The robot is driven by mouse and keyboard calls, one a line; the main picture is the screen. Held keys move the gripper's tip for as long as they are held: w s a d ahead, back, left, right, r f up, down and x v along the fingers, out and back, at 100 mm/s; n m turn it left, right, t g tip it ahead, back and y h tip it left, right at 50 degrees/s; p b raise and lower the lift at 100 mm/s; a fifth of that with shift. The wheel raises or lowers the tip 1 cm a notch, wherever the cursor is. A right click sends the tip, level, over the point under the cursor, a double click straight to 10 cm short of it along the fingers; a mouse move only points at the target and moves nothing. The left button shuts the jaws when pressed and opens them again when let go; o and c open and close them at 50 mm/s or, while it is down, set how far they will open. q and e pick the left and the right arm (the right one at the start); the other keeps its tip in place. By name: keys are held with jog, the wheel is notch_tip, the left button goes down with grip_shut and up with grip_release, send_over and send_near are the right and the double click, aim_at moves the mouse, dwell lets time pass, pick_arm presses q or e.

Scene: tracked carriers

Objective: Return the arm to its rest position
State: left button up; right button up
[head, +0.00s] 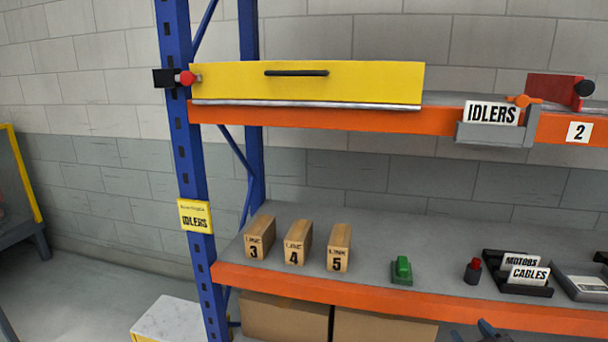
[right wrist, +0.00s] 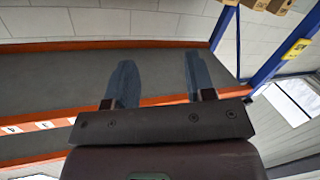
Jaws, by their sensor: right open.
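My right gripper (head: 484,331) shows only by its fingertips at the bottom edge of the head view, in front of the lower orange beam. In the right wrist view the right gripper (right wrist: 158,78) has its two fingers well apart with nothing between them. Grey shelf surface and orange beams lie beyond the fingers there. My left gripper is in neither view.
The orange shelf beam (head: 400,296) carries numbered wooden blocks (head: 298,243), a green part (head: 402,271), a red-topped item (head: 473,271) and a black labelled tray (head: 517,286). A blue upright (head: 187,165) stands left. A yellow panel (head: 340,85) sits above.

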jog(key=s+a+f+m+g, duration=0.1)
jog(key=s+a+f+g, duration=0.1)
jog(key=s+f, duration=0.7)
jog(key=s+a+f+m+g+h, duration=0.1)
jog(key=s+a+f+m+g, duration=0.1)
jog(key=s+f, duration=0.8)
jog(key=shift+s+f+m+g, duration=0.15)
jog(key=shift+f+m+g, duration=0.15)
jog(key=shift+f+g, duration=0.5)
jog(key=shift+a, duration=0.15)
